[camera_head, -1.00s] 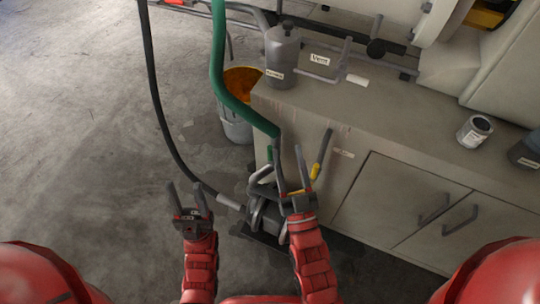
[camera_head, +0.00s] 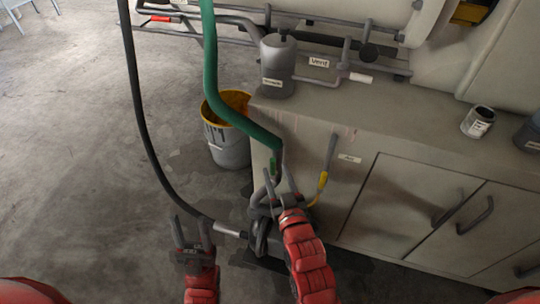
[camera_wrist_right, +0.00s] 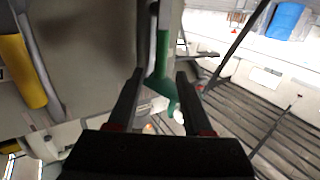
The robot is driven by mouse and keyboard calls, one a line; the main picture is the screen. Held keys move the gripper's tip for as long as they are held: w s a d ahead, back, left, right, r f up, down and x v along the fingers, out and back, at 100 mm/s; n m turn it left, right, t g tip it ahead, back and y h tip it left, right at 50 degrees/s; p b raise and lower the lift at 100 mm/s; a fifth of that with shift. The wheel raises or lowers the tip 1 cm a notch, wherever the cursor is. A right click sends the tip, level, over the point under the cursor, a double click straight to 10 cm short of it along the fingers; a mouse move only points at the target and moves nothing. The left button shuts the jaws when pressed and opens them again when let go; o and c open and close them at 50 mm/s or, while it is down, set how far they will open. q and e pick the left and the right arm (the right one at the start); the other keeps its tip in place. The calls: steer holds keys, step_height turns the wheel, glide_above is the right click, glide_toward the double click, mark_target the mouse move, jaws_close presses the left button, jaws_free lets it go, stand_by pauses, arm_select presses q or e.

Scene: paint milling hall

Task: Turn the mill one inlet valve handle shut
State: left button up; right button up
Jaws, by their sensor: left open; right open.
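I cannot read a mill one label, so I cannot tell which handle is the inlet valve's. A small green handle (camera_head: 272,166) hangs by the lower end of the green pipe (camera_head: 211,75). My right gripper (camera_head: 280,178) is open beside it, partly hiding the pipework below. In the right wrist view, a green part (camera_wrist_right: 160,84) shows between and beyond the open fingers, with no visible grip on it. A yellow-gripped lever (camera_head: 322,184) hangs on the cabinet front just right of this gripper. My left gripper (camera_head: 189,220) is open and empty, left of the dark pump (camera_head: 262,238).
A grey cabinet (camera_head: 400,140) fills the right side. Its top holds a grey canister (camera_head: 279,66), a "Vent" label (camera_head: 319,62) and a small can (camera_head: 477,122). An orange-rimmed bucket (camera_head: 228,150) stands left. A black hose (camera_head: 140,110) runs to the pump.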

steer(key=x, duration=0.7)
steer(key=shift+w+b, duration=0.25)
steer(key=shift+b, duration=0.1)
steer(key=shift+c, duration=0.3)
jaws_close()
steer(key=shift+f, duration=0.1)
stand_by(0.6)
